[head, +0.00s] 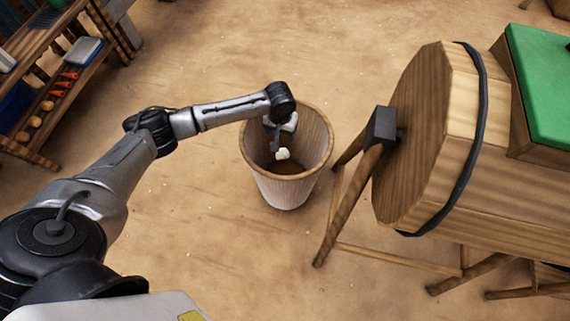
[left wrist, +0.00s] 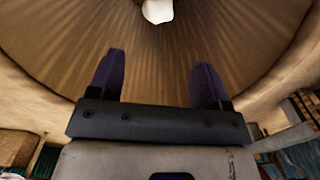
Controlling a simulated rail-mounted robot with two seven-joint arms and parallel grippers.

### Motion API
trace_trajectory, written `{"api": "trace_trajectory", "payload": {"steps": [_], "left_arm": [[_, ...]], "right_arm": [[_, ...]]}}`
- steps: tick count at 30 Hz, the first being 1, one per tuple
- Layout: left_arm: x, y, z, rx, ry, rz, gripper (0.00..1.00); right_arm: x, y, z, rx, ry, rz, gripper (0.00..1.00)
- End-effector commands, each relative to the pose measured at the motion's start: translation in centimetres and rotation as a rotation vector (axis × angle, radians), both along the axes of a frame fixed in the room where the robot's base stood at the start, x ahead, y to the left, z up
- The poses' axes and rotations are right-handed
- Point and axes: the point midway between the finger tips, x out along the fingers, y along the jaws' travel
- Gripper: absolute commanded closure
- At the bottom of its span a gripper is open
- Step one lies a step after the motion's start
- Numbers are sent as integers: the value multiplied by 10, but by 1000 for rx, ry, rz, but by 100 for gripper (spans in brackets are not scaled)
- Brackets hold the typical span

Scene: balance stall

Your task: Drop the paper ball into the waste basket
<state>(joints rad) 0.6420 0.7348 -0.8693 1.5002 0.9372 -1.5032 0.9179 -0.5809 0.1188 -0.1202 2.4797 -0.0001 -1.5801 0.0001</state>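The waste basket (head: 286,190) is a round wooden bucket standing on the floor in the middle of the head view. Its inner wall (left wrist: 160,70) fills most of the left wrist view. My left gripper (head: 276,142) points down into the basket's mouth. In the left wrist view the two dark fingers (left wrist: 160,62) are wide apart with nothing between them. The white paper ball (head: 283,154) is inside the basket's mouth, just below the fingers. It also shows beyond the fingertips in the left wrist view (left wrist: 157,11), apart from them. I cannot tell whether it rests on anything. My right gripper is not in view.
A large wooden barrel (head: 420,140) on a wooden stand (head: 350,205) is close to the right of the basket, with a green-topped box (head: 540,85) on it. A wooden shelf (head: 75,85) with small items stands at the upper left. The floor around the basket is mostly clear.

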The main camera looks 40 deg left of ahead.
Motion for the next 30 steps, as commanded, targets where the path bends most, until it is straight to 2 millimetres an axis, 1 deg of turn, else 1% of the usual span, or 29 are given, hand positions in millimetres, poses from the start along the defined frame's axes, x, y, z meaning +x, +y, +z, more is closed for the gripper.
{"api": "trace_trajectory", "payload": {"steps": [1, 3, 10, 14, 17, 24, 30], "left_arm": [[0, 0, 0, 0, 0, 0, 24], [0, 0, 0, 0, 0, 0, 17], [0, 0, 1, 0, 0, 0, 17], [0, 0, 10, 0, 0, 0, 17], [0, 0, 27, -1, -1, 1, 17], [0, 0, 76, -1, -1, 0, 17], [0, 1, 109, 0, -1, 0, 17]], "right_arm": [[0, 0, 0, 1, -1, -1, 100], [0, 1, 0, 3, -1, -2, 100], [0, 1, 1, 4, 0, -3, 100], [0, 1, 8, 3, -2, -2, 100], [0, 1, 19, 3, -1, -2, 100], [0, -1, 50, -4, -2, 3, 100], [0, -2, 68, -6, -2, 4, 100]]}}
